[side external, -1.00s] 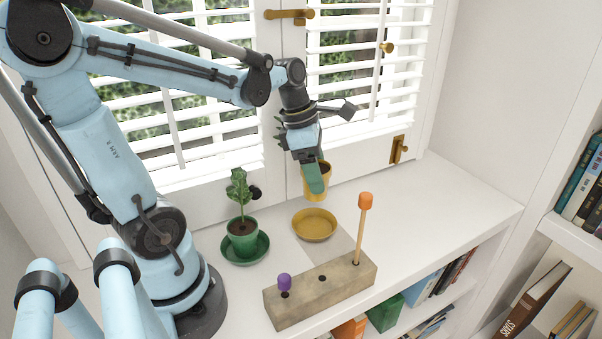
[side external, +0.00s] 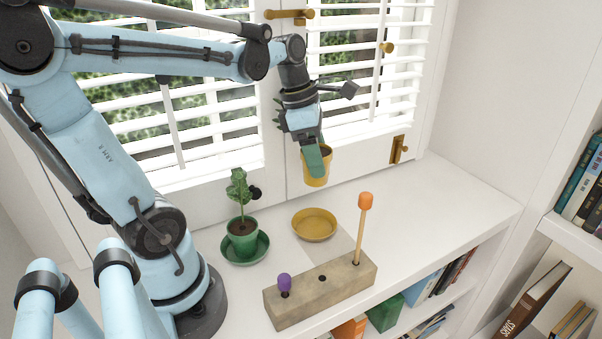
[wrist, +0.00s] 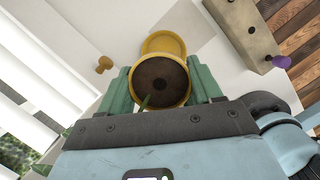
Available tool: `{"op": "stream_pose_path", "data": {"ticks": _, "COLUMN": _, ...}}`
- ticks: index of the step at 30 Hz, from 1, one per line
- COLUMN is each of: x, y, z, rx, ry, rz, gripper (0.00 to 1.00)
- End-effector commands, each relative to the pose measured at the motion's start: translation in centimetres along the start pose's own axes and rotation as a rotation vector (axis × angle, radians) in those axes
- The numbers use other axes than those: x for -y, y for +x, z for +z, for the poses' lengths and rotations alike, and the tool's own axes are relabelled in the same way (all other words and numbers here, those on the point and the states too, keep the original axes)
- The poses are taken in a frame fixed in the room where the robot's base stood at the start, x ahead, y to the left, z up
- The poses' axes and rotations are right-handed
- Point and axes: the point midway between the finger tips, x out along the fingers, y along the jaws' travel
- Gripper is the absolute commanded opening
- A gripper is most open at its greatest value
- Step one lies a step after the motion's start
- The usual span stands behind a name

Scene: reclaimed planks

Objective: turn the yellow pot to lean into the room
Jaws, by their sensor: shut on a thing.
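The yellow pot (side external: 319,168) is held in the air by my gripper (side external: 314,160), above and behind the yellow saucer (side external: 314,226). In the wrist view the yellow pot (wrist: 160,82) sits between the two green fingers of my gripper (wrist: 160,88). Dark soil fills it, and a small green shoot (wrist: 145,102) shows at its near edge. In the side view the pot looks about upright; its lean is hard to judge. The yellow saucer is empty on the white sill and shows partly behind the pot in the wrist view (wrist: 163,42).
A green pot (side external: 242,238) with a leafy plant stands in a green saucer (side external: 260,250) to the left. A wooden block (side external: 340,286) with purple-topped and orange-topped pegs lies in front. Shutters (side external: 370,75) stand close behind my gripper. The sill (side external: 440,215) is clear at right.

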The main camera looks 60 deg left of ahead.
Motion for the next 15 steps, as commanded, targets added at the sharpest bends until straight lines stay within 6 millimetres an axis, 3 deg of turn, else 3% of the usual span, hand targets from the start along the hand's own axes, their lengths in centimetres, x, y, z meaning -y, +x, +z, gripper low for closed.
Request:
{"op": "stream_pose_path", "data": {"ticks": 8, "x": -0.2, "y": 1.2, "z": -0.1, "rx": -0.002, "ry": -0.037, "rz": 0.011, "gripper": 0.22}}
{"op": "stream_pose_path", "data": {"ticks": 15, "x": -0.4, "y": 5.5, "z": -1.1, "rx": -0.004, "ry": -0.186, "rz": 0.053, "gripper": 0.22}}
